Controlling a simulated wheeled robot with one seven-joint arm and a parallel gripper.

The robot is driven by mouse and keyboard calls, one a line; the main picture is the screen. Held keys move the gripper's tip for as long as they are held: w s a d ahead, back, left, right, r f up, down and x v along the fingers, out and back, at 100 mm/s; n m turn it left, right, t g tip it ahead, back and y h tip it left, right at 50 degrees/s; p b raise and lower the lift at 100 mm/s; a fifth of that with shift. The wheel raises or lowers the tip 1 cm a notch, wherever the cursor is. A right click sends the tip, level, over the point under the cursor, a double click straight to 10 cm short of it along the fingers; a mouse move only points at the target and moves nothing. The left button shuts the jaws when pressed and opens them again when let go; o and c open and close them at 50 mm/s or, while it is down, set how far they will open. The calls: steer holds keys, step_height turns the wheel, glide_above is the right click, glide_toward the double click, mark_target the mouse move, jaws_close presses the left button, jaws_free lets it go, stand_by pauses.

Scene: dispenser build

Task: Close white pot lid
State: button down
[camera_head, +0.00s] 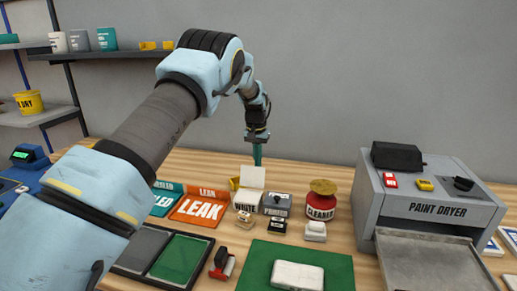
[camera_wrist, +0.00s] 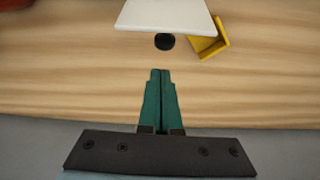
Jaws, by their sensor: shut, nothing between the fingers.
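The white pot (camera_head: 245,201) stands on the wooden table among other small containers, its dark lettering facing my body. Its white lid (camera_head: 252,177) is open, tilted up above the pot. In the wrist view the lid (camera_wrist: 165,14) shows as a white panel at the top, with a black round knob (camera_wrist: 164,41) by its near edge. My gripper (camera_head: 257,163) is behind the raised lid, with its green fingers pointing down. In the wrist view my gripper (camera_wrist: 160,72) is shut and empty, apart from the knob and lid. The pot's inside is hidden.
A yellow piece (camera_wrist: 208,40) lies right beside the lid in the wrist view. A grey pot (camera_head: 276,203) and a red pot (camera_head: 320,206) stand to the right; orange LEAK panels (camera_head: 200,210) lie left. The paint dryer (camera_head: 437,209) stands further right. Bare table lies behind the lid.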

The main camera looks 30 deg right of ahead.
mark_target(253, 176)
steer(key=shift+s+a+r+p, duration=0.3)
steer(key=shift+s+a+p, duration=0.15)
steer(key=shift+s+a, duration=0.45)
steer(key=shift+b, duration=0.45)
steer(key=shift+s+a+r+b, duration=0.1)
steer(key=shift+a+b, duration=0.05)
steer(key=shift+b, duration=0.25)
